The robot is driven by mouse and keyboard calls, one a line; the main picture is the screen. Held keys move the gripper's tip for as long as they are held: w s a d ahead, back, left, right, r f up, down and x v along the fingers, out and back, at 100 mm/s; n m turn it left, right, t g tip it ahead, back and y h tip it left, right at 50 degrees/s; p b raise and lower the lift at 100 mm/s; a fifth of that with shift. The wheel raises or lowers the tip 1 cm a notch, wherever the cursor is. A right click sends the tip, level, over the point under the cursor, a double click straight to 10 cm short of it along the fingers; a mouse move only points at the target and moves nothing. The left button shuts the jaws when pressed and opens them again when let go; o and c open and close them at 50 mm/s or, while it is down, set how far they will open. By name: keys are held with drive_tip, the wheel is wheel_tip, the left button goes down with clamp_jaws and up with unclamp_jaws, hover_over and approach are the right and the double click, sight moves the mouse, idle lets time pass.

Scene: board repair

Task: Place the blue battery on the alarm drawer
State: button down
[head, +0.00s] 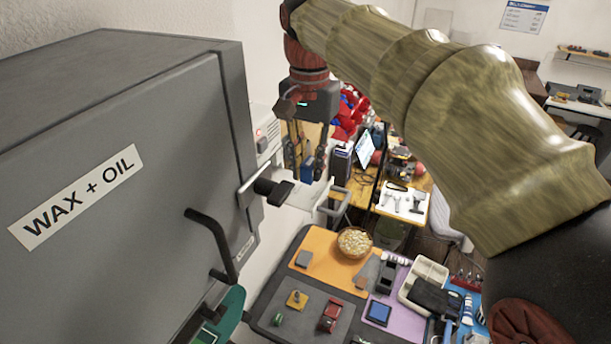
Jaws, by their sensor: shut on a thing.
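My gripper (307,158) hangs fingers down at the upper middle, beside the grey cabinet. It is shut on a small dark blue block (307,171), which looks like the blue battery; the fingers partly cover it. Below the gripper is a pale, flat open surface (303,196) with a grey handle (341,193) at its right, apparently the alarm drawer. The battery appears above the pale surface, but I cannot tell the gap.
The large grey "WAX + OIL" cabinet (110,170) fills the left, with a black handle (215,245) and a dark knob (272,189) jutting out. Below, a workbench holds an orange mat (322,268), a bowl (355,242), a blue square (379,313) and several tools.

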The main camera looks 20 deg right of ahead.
sight(305, 193)
drive_tip(key=shift+w+f, duration=0.45)
drive_tip(key=shift+f, duration=0.1)
drive_tip(key=f, duration=0.1)
drive_tip(key=w+f+p, duration=0.1)
drive_tip(key=f, duration=0.1)
drive_tip(key=shift+f, duration=0.25)
drive_tip(key=shift+s+f, duration=0.1)
drive_tip(key=shift+f, duration=0.25)
drive_tip(key=shift+f, duration=0.1)
drive_tip(key=c, duration=2.1)
unclamp_jaws()
drive_tip(key=shift+o, duration=0.9)
